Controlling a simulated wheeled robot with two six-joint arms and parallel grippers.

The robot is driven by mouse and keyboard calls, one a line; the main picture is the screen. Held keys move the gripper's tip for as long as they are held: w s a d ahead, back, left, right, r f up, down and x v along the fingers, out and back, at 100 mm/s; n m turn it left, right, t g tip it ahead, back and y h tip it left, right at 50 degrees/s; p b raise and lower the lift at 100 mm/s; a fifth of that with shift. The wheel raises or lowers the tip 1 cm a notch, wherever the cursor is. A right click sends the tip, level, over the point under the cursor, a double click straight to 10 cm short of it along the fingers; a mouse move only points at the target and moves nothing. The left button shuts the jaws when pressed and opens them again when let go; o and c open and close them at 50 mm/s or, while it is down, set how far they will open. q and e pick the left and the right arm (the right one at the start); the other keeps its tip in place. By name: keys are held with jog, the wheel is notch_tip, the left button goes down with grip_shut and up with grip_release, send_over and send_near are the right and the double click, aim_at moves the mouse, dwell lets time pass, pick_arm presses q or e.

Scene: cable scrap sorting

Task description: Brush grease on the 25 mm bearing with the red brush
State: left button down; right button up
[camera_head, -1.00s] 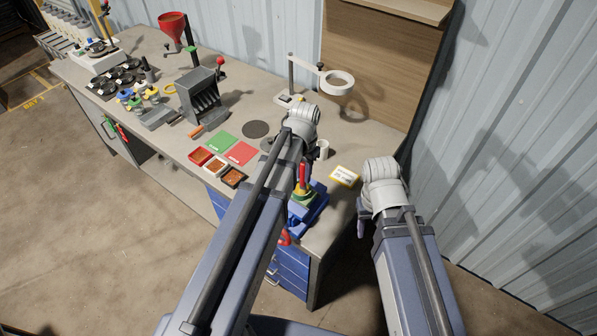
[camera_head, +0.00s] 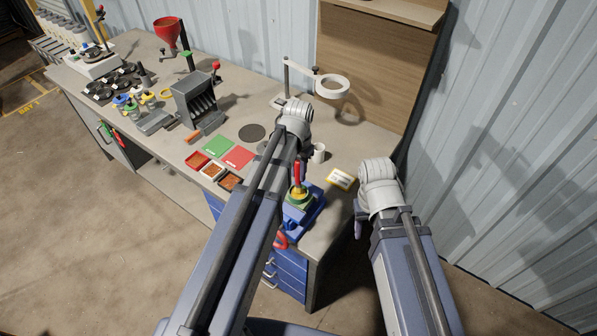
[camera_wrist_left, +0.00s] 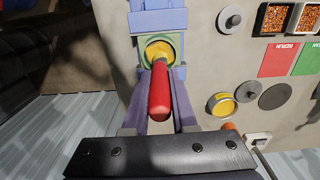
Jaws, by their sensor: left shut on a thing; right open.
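My left gripper (camera_wrist_left: 161,76) is shut on the red brush (camera_wrist_left: 159,92), whose red handle runs between the fingers. The brush (camera_head: 297,172) stands upright above the blue vise (camera_head: 316,208) near the bench's front corner. In the left wrist view its head is over a yellow round opening in a green-rimmed holder (camera_wrist_left: 144,57) on the vise (camera_wrist_left: 158,20). The handle hides the bristles, so contact and the bearing itself cannot be made out. A yellow-topped tin (camera_wrist_left: 221,104) stands nearby. My right gripper (camera_head: 360,218) is open and empty, right of the bench.
Red and green mats (camera_head: 239,157), small trays (camera_head: 229,181) and a ring stand (camera_head: 332,85) lie farther along. A wooden panel stands behind the bench.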

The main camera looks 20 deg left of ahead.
aim_at(298, 161)
pick_arm(q)
jog(key=shift+r+p, duration=2.3)
jog(key=shift+r, duration=0.35)
notch_tip(298, 161, up, 3)
jog(key=p, duration=0.3)
